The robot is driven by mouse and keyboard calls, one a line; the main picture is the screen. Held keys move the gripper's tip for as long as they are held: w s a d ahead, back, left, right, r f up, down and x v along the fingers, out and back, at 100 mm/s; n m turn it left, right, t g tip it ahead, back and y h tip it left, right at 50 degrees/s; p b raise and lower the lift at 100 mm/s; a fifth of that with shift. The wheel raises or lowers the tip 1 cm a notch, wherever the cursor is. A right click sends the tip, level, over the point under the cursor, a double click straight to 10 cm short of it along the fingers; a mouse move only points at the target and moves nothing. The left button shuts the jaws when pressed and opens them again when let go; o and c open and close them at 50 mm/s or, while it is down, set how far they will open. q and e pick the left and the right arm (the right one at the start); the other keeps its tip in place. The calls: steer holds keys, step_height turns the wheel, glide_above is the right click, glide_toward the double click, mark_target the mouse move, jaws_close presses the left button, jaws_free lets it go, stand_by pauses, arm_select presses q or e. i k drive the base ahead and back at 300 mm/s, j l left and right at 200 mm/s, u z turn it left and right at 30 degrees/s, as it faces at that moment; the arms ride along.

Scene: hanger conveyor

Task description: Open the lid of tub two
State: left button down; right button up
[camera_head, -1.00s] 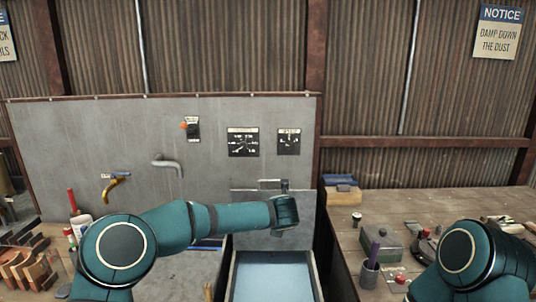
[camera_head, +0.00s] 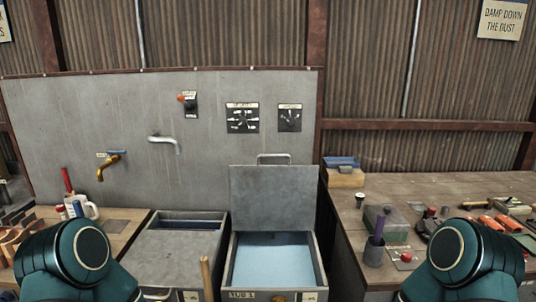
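Two grey tubs stand side by side below the metal panel. The right tub (camera_head: 233,272) carries a label reading TUB 1. Its lid (camera_head: 274,197) stands upright at the back with a handle on top, and pale blue liquid (camera_head: 274,260) shows inside. The left tub's grey lid (camera_head: 177,256) lies flat, with a dark bluish strip (camera_head: 188,223) behind it. A handle (camera_head: 157,294) shows at its front edge. This tub's own label is cut off at the bottom, so I cannot read its number.
A wooden stick (camera_head: 206,278) stands upright in front, between the tubs. The right bench (camera_head: 440,189) holds a box (camera_head: 389,221), a dark cup (camera_head: 373,252) and tools. A jug (camera_head: 84,208) is on the left bench. A yellow tap (camera_head: 110,165) and grey spout (camera_head: 165,141) stick out from the panel.

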mark_target(163, 257)
steer(key=j+u, duration=0.15)
steer(key=u, duration=0.85)
steer(key=k+j, duration=0.05)
